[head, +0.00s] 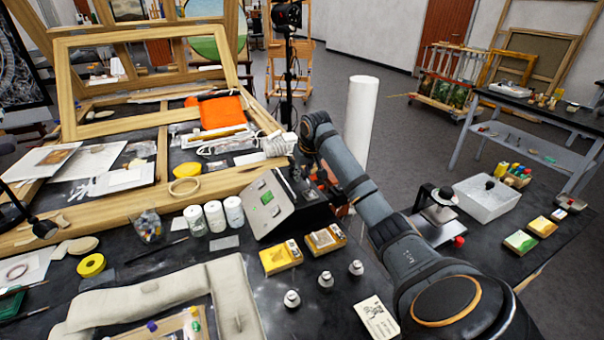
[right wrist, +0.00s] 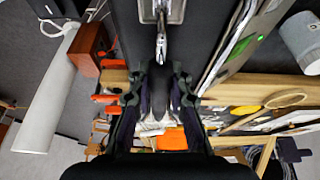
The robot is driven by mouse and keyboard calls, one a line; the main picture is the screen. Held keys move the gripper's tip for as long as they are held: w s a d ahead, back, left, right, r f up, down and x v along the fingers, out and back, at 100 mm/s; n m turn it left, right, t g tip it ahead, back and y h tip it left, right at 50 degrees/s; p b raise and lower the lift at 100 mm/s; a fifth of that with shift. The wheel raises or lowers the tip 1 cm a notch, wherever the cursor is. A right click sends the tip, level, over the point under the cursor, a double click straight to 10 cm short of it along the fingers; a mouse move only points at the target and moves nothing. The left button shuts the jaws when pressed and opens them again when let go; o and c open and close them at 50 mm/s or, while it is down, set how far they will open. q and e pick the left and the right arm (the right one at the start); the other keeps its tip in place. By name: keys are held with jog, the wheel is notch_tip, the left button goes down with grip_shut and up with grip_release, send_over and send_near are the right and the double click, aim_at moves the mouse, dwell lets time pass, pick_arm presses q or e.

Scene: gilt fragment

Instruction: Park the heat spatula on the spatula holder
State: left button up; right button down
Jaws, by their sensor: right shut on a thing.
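My right gripper (right wrist: 157,88) is shut around the dark handle of the heat spatula (right wrist: 161,48) in the right wrist view. Its bright metal end points to the top of that picture. A grey metal bracket, seemingly the spatula holder (right wrist: 175,9), shows at the top edge, overlapping the spatula's metal end; I cannot tell whether they touch. In the head view the gripper (head: 301,180) is small and dark, just behind the sloped control unit (head: 268,205) with the green display. The spatula and holder are hard to make out there. My left gripper is not in view.
White-capped jars (head: 214,217) stand left of the control unit. Yellow boxes (head: 281,257) and small metal weights (head: 326,279) are in front of it. A wooden frame (head: 110,208) lies behind, and a white roll (head: 361,115) stands beyond my right arm.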

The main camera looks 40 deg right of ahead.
jog(key=shift+p, duration=0.4)
dwell(0.3)
jog(key=c, duration=1.6)
grip_release()
jog(key=shift+o, duration=0.2)
jog(key=shift+p, duration=0.7)
jog(key=o, duration=0.5)
jog(key=shift+o, duration=0.2)
